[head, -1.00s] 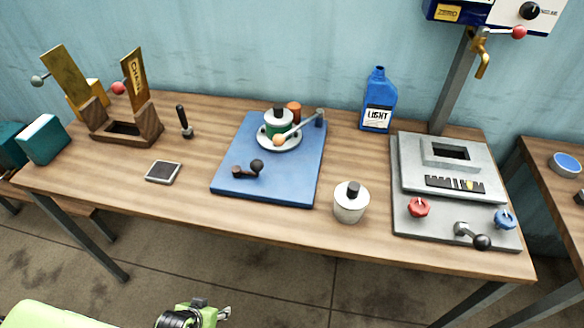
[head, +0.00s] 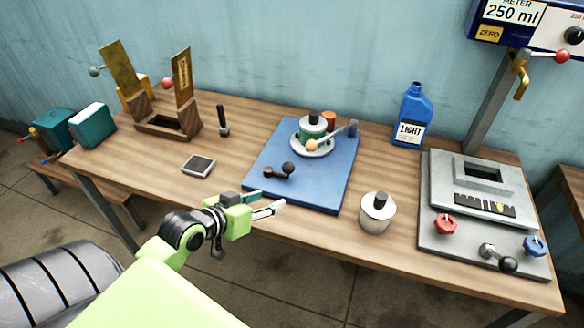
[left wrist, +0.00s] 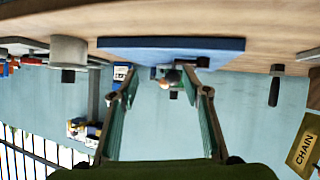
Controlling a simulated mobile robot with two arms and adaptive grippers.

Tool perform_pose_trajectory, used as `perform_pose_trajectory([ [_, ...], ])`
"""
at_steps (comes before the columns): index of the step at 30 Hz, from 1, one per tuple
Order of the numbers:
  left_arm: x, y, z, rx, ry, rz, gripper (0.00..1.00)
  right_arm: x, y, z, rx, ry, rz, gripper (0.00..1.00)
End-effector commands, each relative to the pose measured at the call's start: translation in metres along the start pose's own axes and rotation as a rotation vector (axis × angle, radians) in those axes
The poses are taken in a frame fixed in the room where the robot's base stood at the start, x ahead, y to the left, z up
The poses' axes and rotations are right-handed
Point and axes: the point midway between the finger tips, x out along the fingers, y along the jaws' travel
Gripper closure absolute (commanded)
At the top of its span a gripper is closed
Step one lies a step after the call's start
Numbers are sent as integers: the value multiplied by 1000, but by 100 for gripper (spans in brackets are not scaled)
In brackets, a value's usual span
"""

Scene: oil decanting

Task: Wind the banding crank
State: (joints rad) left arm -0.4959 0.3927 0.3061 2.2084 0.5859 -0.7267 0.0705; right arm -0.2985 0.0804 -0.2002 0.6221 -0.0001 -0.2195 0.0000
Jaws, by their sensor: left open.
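The crank (head: 278,172) is a dark arm with a black knob, on the front left part of a blue board (head: 318,198). Behind it on the board, a white round plate (head: 326,150) carries a green jar with a black top. A lever with an orange ball reaches over the plate. My left gripper (head: 270,202) is open and empty, in front of the board near the table's front edge, apart from the crank. In the left wrist view the open fingers (left wrist: 160,84) point toward the board (left wrist: 140,46), which appears upside down. My right gripper is out of view.
A white pot with a black knob (head: 377,212) stands right of the board. A blue bottle (head: 412,116) stands behind it. A grey control panel (head: 432,235) is at the right. A dark square pad (head: 198,165) and a wooden holder (head: 165,131) are at the left.

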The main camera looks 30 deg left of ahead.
Motion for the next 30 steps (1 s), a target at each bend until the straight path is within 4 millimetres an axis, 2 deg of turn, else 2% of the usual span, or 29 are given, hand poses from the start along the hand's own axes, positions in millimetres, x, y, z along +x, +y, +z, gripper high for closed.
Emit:
perform_pose_trajectory([
  [1,0,-10,-15,-13,43,-4,57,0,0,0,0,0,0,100],
  [4,-2,-22,-38,-38,110,-5,57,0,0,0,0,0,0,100],
  [8,1,-27,-50,-52,143,-5,57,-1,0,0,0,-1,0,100],
  [11,11,-28,-52,-53,145,-5,57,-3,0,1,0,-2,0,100],
  [24,99,-28,-64,-52,142,-5,57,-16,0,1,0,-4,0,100],
  [30,124,-28,-66,-50,142,-5,57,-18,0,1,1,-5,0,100],
])
